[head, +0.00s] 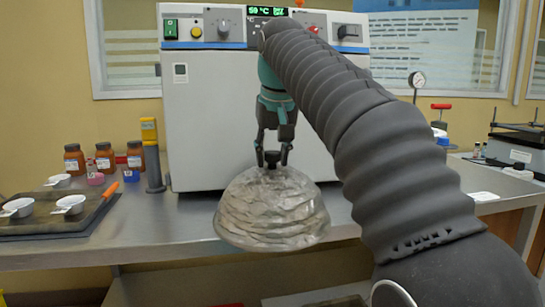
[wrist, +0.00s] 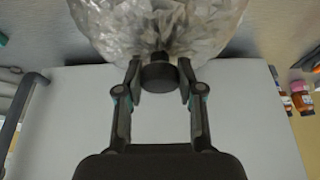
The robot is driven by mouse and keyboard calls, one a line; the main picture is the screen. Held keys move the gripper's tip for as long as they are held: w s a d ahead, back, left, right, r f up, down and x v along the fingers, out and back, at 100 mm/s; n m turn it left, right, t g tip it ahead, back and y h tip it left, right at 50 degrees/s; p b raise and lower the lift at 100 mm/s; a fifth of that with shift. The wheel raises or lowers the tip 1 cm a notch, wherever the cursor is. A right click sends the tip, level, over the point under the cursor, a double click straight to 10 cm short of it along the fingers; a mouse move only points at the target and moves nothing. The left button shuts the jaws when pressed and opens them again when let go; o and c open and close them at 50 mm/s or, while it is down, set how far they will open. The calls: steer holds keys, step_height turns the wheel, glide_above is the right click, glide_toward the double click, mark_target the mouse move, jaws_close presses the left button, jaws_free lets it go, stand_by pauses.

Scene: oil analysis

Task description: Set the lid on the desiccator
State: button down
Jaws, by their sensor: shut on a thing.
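The lid (head: 270,210) is a clear, faceted glass dome with a dark knob on top. My gripper (head: 272,155) is shut on the knob and holds the lid upright, dome side up, in front of the bench edge. In the wrist view my gripper (wrist: 159,78) has a finger on each side of the dark knob, and the glass lid (wrist: 155,25) fills the top of the picture. I cannot make out the desiccator base in either view.
The steel bench (head: 150,225) runs behind the lid, with a large white oven (head: 215,120) on it. A dark tray (head: 55,215) with white cups sits at the left, near brown bottles (head: 135,155). Grey equipment (head: 515,150) stands at the far right.

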steer(key=shift+f, duration=0.1)
steer(key=c, duration=0.7)
jaws_free()
steer(key=shift+p+v, duration=2)
steer(key=shift+v, duration=4.1)
steer(key=shift+d, duration=0.1)
